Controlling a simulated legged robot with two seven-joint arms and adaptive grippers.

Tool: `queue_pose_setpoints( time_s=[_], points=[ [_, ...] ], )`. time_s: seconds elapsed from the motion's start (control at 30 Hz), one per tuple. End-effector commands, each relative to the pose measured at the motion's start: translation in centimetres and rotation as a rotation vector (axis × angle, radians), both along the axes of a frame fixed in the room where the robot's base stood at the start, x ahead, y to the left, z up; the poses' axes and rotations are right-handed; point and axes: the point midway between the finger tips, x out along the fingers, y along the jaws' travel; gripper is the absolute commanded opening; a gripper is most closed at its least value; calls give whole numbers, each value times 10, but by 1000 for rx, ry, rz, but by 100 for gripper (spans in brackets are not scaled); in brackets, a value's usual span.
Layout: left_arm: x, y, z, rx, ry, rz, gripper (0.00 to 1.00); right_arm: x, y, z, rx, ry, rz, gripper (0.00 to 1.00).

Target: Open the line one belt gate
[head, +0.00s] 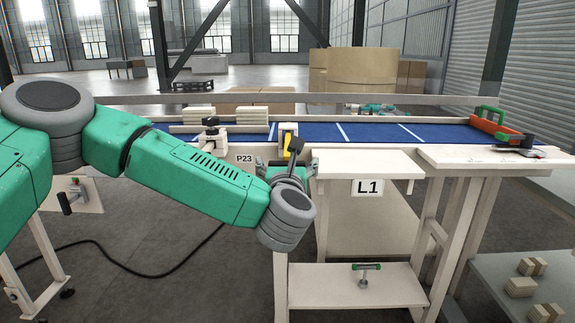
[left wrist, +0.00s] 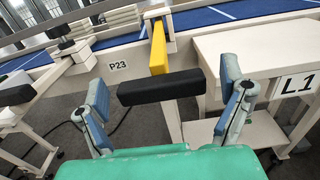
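A yellow lever (head: 287,136) stands at the belt's front rail, between the P23 label and the L1 bench. In the left wrist view the yellow arm (left wrist: 158,50) ends in a black crossbar handle (left wrist: 160,88). My left gripper (head: 287,168) is at this handle in the head view. In the left wrist view my left gripper (left wrist: 166,100) is open, one finger on each side of the handle, with gaps at both ends. My right gripper is not in view.
The blue belt (head: 350,132) runs behind the lever, with stacked pale boards (head: 252,115) on it. The white L1 bench (head: 368,164) stands close to the right of my left gripper. A black clamp (head: 211,133) sits on the rail to the left. A cable lies on the floor.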

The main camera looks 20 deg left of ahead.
Motion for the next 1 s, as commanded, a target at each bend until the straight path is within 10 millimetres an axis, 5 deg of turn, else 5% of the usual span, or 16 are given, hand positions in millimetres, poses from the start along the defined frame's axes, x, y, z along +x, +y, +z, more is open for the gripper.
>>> queue_pose_setpoints(
  time_s=[0.23, 0.7, 1.0],
  points=[
    [-17, -6, 0, 0, 0, -2, 90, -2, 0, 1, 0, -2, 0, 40],
    [-102, -31, -2, -1, 3, -4, 90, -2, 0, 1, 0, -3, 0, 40],
    [-114, -33, -2, -1, 2, 0, 90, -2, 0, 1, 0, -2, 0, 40]
  ],
)
